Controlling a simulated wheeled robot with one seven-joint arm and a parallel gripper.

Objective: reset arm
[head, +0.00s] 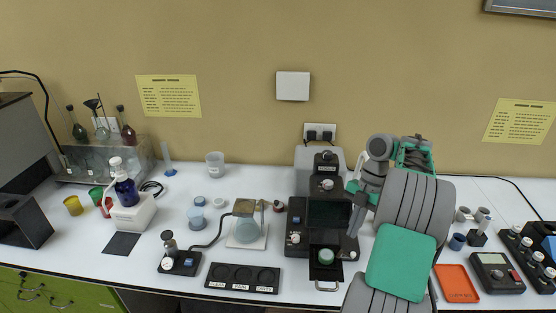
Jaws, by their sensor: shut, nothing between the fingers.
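My arm, grey with teal panels, rises at the right of centre in the head view and bends over at the top. My gripper (353,233) hangs pointing down beside the right side of a black instrument (297,222). The gripper is shut with nothing held. A small jar with a pale green top (325,257) sits on the instrument's pulled-out front tray (326,279), left of and below the gripper and apart from it. My arm hides part of the bench behind it.
A flask (245,230) on a white plate and a black three-slot tray (242,278) stand left of the instrument. An orange tray (457,284) and a black meter (496,272) lie right of my arm. Bare white bench shows at the left centre.

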